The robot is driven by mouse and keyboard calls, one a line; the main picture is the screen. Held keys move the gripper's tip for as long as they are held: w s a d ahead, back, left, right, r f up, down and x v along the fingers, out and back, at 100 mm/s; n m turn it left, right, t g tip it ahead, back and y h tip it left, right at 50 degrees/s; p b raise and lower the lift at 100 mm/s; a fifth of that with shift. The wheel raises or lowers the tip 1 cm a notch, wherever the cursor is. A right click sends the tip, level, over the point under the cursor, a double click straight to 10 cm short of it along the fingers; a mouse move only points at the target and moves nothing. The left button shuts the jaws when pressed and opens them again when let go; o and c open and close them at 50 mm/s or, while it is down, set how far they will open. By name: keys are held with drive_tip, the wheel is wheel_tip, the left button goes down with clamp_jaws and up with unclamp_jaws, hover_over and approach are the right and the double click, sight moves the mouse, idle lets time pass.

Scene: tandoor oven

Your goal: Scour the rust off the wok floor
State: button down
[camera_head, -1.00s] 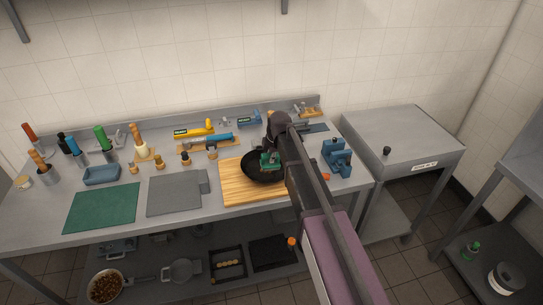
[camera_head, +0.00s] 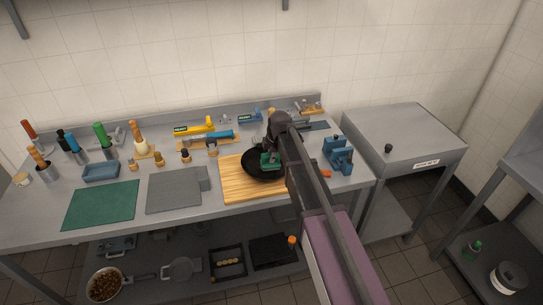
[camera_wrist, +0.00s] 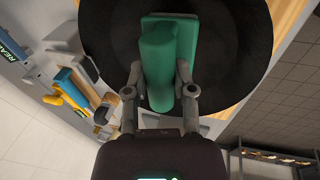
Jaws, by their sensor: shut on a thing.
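The black wok (camera_head: 252,172) sits on the wooden board (camera_head: 233,188) on the metal counter. In the wrist view the wok (camera_wrist: 235,50) fills the top of the picture. My gripper (camera_head: 270,158) is over the wok, shut on a green scrubber with a raised grip (camera_wrist: 160,60). In the wrist view my gripper's fingers (camera_wrist: 158,78) press on both sides of that grip. The scrubber is over or on the wok floor; I cannot tell whether it touches. I cannot make out rust on the visible dark surface. My arm hides the wok's right side.
A blue holder (camera_head: 337,155) stands right of the board. A grey mat (camera_head: 173,191) and a green mat (camera_head: 102,205) lie to the left. Brushes and bottles line the back and left. A metal cabinet (camera_head: 405,140) stands at the right.

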sight(263, 156)
drive_tip(key=shift+f+b, duration=0.6)
drive_tip(key=shift+b, duration=0.05)
idle(0.7)
drive_tip(key=shift+a, duration=0.2)
drive_tip(key=shift+w+a+r, duration=0.1)
drive_tip(key=shift+w+a, duration=0.05)
drive_tip(key=shift+a, duration=0.7)
drive_tip(key=shift+a, duration=0.5)
idle(0.3)
drive_tip(key=shift+r+p, duration=0.15)
drive_tip(key=shift+p, duration=0.15)
drive_tip(key=r+p, duration=0.4)
drive_tip(key=shift+w+d+r+p, duration=0.1)
drive_tip(key=shift+d+r+p, duration=0.1)
drive_tip(key=shift+r+p, duration=0.2)
